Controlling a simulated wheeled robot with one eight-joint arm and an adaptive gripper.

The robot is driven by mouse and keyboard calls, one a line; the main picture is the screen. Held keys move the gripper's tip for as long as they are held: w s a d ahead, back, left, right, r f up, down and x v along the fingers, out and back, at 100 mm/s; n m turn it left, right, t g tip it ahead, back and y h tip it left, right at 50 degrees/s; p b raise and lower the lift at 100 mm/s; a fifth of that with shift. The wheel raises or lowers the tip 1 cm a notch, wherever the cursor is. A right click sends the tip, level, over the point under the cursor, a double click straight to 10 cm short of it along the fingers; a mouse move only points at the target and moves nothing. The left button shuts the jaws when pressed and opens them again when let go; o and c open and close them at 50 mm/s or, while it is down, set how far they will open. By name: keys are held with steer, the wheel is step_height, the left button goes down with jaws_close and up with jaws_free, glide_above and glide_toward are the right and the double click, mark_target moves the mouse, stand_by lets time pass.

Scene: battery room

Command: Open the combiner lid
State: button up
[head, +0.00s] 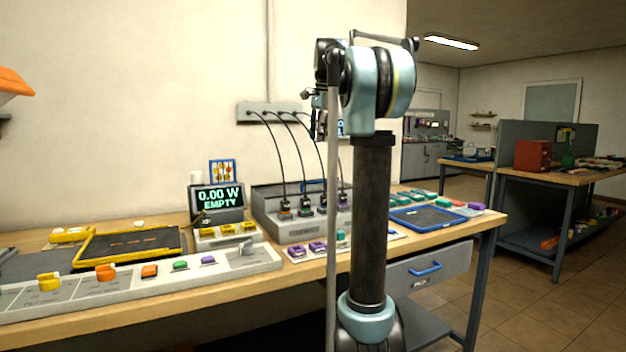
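A grey box (270,208), which looks like the combiner, stands on the bench against the wall. Its flat top looks closed, with a blue handle (313,186) near the back. Several black cables run from a wall strip (262,113) down to plugs along its front. My arm stands upright in front of the box's right part and hides some of it. Small dark parts beside my upper arm seem to be my gripper (314,98), high above the box and apart from it. Its fingers are too hidden to tell whether they are open.
A display (217,198) reading "0.00 W EMPTY" stands left of the box. A long grey panel (130,287) with coloured switches lies along the front edge. A yellow-framed tray (92,259) is at left, a blue tray (428,218) at right. Small coloured blocks surround the box.

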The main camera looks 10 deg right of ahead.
glide_toward(307, 183)
steer(key=w+d+f, duration=0.1)
steer(key=f, duration=0.1)
steer(key=w+f, duration=0.1)
steer(key=f, duration=0.2)
steer(key=w+d+f, duration=0.1)
steer(key=f, duration=0.1)
steer(key=shift+d+f, duration=0.3)
jaws_close()
